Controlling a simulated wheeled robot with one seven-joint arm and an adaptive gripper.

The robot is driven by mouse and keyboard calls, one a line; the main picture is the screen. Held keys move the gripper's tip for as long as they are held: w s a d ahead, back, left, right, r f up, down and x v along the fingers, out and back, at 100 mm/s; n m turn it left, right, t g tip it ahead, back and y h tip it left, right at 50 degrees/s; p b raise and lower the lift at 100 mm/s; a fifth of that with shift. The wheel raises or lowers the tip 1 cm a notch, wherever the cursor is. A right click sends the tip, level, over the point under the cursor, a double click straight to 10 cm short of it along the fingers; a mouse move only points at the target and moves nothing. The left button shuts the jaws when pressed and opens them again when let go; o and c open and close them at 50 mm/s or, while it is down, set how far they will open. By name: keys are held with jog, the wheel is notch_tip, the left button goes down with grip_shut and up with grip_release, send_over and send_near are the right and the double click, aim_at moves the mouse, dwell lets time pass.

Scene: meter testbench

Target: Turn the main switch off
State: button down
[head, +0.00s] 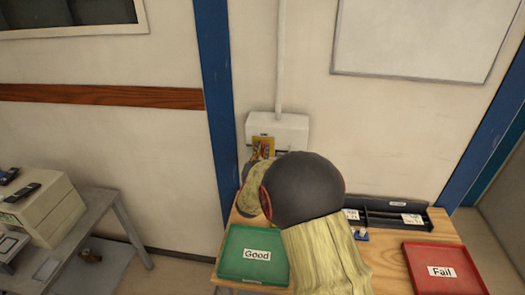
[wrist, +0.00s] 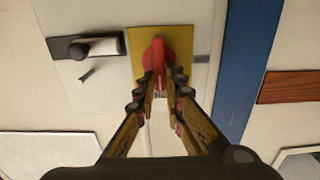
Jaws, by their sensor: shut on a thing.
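The main switch shows in the wrist view as a red knob (wrist: 158,55) on a yellow plate (wrist: 136,45). My gripper (wrist: 159,82) has its two fingers closed on the lower part of the red knob, one on each side. The knob's long side runs roughly up and down in that picture. Part of a label shows between the fingers, but it is mostly hidden and I cannot read it. In the head view the yellow plate (head: 263,146) sits on the white wall box (head: 291,126). My arm hides the knob and the fingers there.
A black part with a round knob (wrist: 83,48) sits beside the yellow plate in the wrist view. Below my arm in the head view is a wooden table with a green Good tray (head: 252,271), a red Fail tray (head: 443,254) and a dark organizer (head: 384,221).

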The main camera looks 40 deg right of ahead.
jog(key=shift+n, duration=0.4)
jog(key=shift+w+a+f+n+p, duration=0.25)
jog(key=shift+n+p, duration=0.2)
jog(key=shift+n, duration=2.4)
jog(key=shift+w+a+f+n+p, duration=0.2)
jog(key=shift+f+n+p, duration=0.2)
jog(key=shift+n, duration=2.5)
jog(key=shift+w+a+f+n+p, duration=0.2)
jog(key=shift+n+p, duration=0.3)
jog(key=shift+n, duration=2.35)
jog(key=shift+f, duration=0.1)
jog(key=c, duration=1.9)
grip_release()
jog(key=v, duration=1.1)
jog(key=shift+s+a, duration=0.3)
